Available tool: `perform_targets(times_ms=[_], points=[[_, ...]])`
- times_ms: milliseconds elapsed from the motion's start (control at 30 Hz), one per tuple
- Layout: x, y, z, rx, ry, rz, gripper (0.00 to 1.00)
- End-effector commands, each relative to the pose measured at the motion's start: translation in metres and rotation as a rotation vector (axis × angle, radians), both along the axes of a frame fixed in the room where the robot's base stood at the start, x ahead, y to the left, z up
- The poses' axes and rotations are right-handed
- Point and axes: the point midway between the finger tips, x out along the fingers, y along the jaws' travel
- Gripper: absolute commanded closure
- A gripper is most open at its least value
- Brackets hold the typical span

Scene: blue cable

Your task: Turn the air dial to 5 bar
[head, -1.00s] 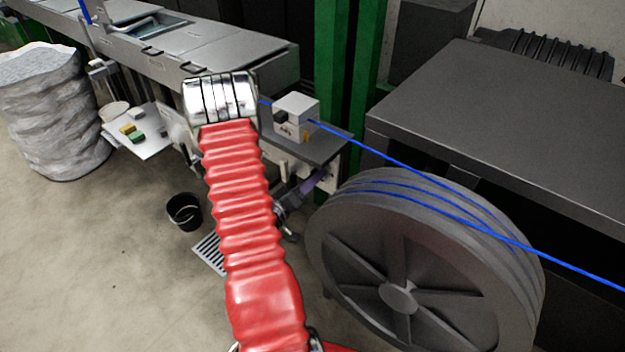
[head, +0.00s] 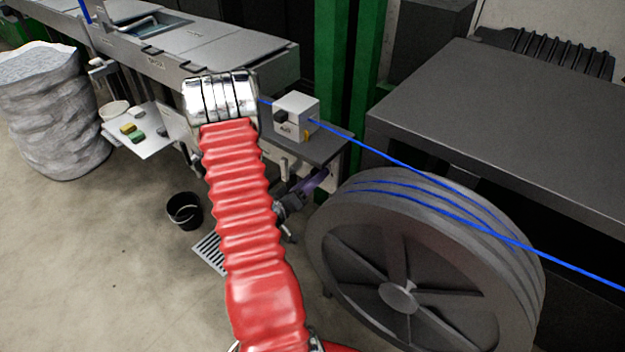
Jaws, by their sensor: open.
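The air dial is a black knob (head: 281,116) on the left front of a white box (head: 303,112) with small dark lettering below the knob. The box stands on a dark grey shelf beside the green post. The lettering and the knob's setting are too small to read. My red-sleeved arm rises in the middle of the head view and bends at its silver elbow. My gripper (head: 316,183) shows small and blurred, to the right of the sleeve and below the shelf. It is apart from the knob and appears empty. Its jaws are open, though the fingers are hard to make out.
A blue cable (head: 410,169) runs from the box over a large grey reel (head: 350,255) at right. A grey cabinet (head: 480,115) stands behind it. A long metal trough (head: 190,50) is at back left. A black bucket (head: 174,213) stands on the floor.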

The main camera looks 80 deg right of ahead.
Motion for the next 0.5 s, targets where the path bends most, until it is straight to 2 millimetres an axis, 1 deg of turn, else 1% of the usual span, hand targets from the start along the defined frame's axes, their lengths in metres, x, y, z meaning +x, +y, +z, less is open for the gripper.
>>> perform_targets(times_ms=[267, 367, 500], points=[[0.001, 0.002, 0.001, -0.002, 0.001, -0.001, 0.51], [0.003, 0.006, 0.001, -0.002, 0.0, 0.001, 0.51], [0.009, 0.019, 0.001, -0.001, 0.001, 0.003, 0.51]])
